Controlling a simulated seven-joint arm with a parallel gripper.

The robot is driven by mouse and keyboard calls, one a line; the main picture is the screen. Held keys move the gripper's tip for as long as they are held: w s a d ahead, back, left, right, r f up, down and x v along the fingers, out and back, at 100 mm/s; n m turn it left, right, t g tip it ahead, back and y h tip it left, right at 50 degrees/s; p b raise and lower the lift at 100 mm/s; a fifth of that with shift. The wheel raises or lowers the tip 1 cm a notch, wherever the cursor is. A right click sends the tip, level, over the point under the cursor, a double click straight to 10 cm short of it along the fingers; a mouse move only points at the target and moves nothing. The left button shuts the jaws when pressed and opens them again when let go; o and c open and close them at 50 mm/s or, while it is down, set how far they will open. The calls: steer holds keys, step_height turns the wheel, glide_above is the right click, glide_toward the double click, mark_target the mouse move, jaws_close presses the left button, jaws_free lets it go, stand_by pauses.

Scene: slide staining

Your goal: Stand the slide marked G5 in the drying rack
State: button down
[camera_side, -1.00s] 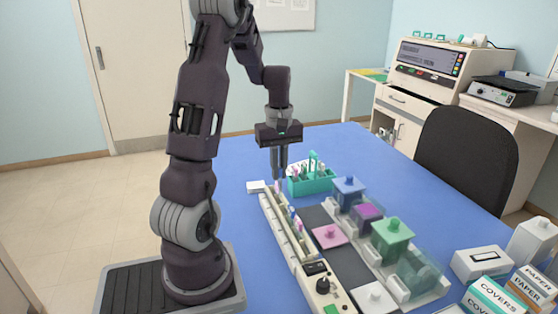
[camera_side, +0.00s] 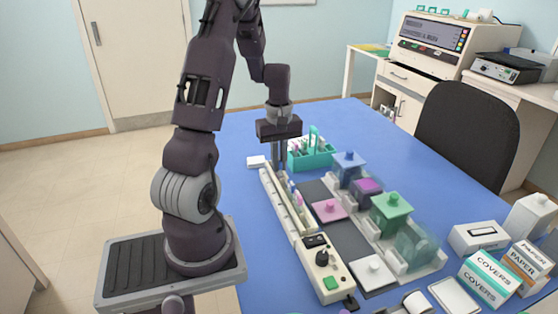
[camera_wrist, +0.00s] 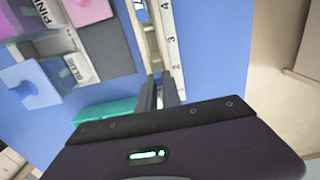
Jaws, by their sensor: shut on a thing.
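My gripper (camera_side: 276,165) is low over the far end of the long cream rack (camera_side: 281,208). It is shut on a thin slide, mostly hidden between the fingers; its G5 mark cannot be read. I cannot tell whether the slide sits in a slot. In the wrist view, my gripper (camera_wrist: 158,80) has both fingers pointing down at the rack's numbered strip (camera_wrist: 171,45). A teal carrier (camera_side: 312,160) with a tall handle holds other slides, just right of my gripper.
Staining jars with blue (camera_side: 348,162), purple (camera_side: 367,187) and green (camera_side: 391,205) tops stand right of the rack. A pink lid (camera_side: 329,210) and white lid (camera_side: 372,270) lie between. A control box (camera_side: 324,267) is at the near end.

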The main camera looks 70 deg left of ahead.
steer(key=shift+f, duration=0.3)
stand_by(0.6)
steer(key=c, duration=1.5)
jaws_free()
steer(key=shift+o, duration=0.2)
step_height(320, 180, up, 7)
steer(key=shift+r, duration=0.1)
